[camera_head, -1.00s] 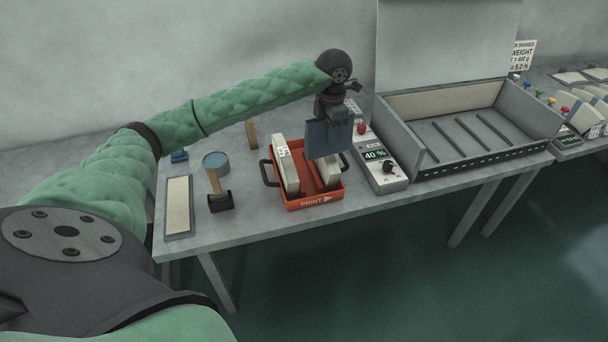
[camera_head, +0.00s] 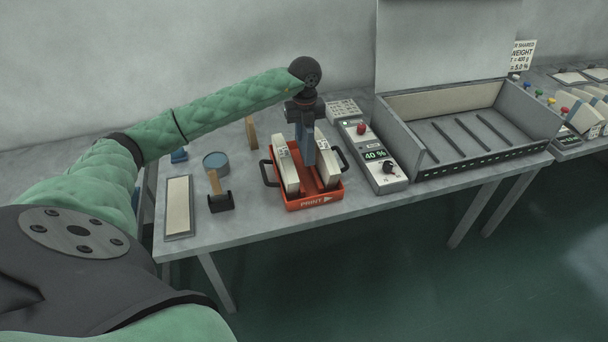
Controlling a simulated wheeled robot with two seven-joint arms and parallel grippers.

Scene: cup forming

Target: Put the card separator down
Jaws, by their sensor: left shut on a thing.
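The blue card separator (camera_head: 309,156) is held upright, edge-on to the camera, between two pale card stacks in the red tray. My left gripper (camera_head: 304,123) is above the tray and shut on the separator's upper part. The left stack (camera_head: 287,173) and the right stack (camera_head: 328,168) stand on either side of the separator. The separator's lower edge is hard to make out, so I cannot tell whether it touches the tray floor. The red tray (camera_head: 315,201) is marked PRINT on its front. My right gripper is out of view.
Right of the tray is a control box (camera_head: 376,162) reading 40 %, then a large grey open bin (camera_head: 475,135).

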